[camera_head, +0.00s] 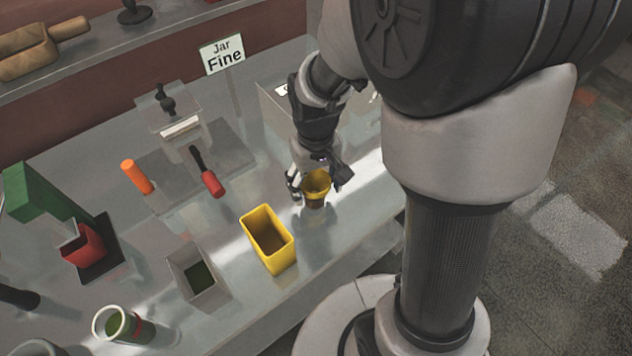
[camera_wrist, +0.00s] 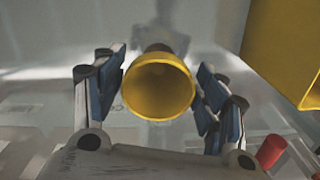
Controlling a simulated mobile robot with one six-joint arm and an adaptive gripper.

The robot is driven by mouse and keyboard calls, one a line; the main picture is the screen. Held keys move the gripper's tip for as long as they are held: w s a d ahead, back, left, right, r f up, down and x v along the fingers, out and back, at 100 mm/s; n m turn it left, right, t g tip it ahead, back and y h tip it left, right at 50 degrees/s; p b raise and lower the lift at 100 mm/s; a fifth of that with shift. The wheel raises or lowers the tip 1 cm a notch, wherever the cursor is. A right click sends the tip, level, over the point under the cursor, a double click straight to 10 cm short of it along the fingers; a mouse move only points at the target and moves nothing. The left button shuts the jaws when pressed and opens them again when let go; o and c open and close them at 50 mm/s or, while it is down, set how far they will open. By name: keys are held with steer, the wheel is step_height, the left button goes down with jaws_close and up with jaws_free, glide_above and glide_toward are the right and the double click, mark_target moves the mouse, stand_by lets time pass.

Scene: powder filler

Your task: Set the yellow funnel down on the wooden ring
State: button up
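The yellow funnel (camera_head: 317,183) is upright, wide mouth up, near the table's front right. It also shows in the wrist view (camera_wrist: 158,85), with its round mouth facing the camera. My gripper (camera_head: 316,180) has one finger on each side of the funnel. In the wrist view its blue pads (camera_wrist: 160,88) lie close against both sides of the rim, seemingly shut on it. A small brown part, likely the wooden ring (camera_head: 315,204), shows under the funnel. I cannot tell whether the funnel rests on it or hangs just above it.
A yellow square container (camera_head: 281,258) stands left of the funnel, near the front edge. A "Jar Fine" sign (camera_head: 222,54) is at the back.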

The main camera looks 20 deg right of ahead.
steer(key=shift+o, duration=1.2)
step_height(320, 180, up, 11)
steer(key=s+r+t, duration=0.2)
steer(key=s+r, duration=0.1)
steer(key=s, duration=0.4)
steer(key=s+r+t, duration=0.2)
steer(key=s+r, duration=0.1)
steer(key=s, duration=0.4)
steer(key=shift+r+m+t, duration=0.15)
steer(key=shift+m+t, duration=0.15)
steer(key=shift+s, duration=0.1)
steer(key=shift+c, duration=0.5)
